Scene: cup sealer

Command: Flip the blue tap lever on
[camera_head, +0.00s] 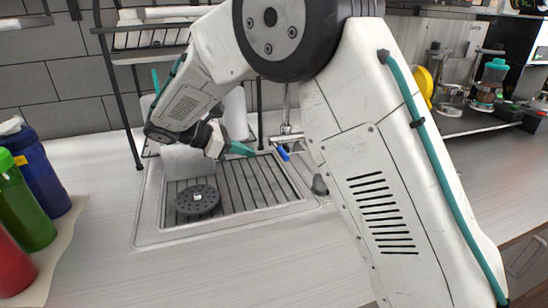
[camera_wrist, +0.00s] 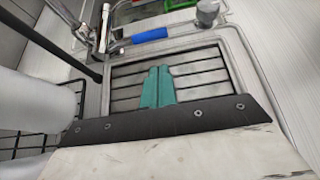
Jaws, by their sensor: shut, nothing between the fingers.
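The blue tap lever (camera_head: 283,153) sticks out from the metal tap (camera_head: 287,130) at the back right of the sink. In the wrist view the lever (camera_wrist: 150,35) lies nearly level, beyond my fingertips, with the tap (camera_wrist: 105,28) to its left. My gripper (camera_head: 250,151) has teal fingers and is just left of the lever in the head view, with a gap between. In the wrist view its two fingers (camera_wrist: 159,72) lie side by side, shut and empty, over the slatted drain. Part of the tap is hidden behind my arm in the head view.
The slatted sink drainer (camera_head: 150,215) carries a dark round perforated disc (camera_head: 198,200). A black wire rack (camera_head: 128,95) stands behind it. Green (camera_head: 27,205) and blue (camera_head: 45,172) bottles stand at the left. The front counter (camera_head: 240,270) is clear.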

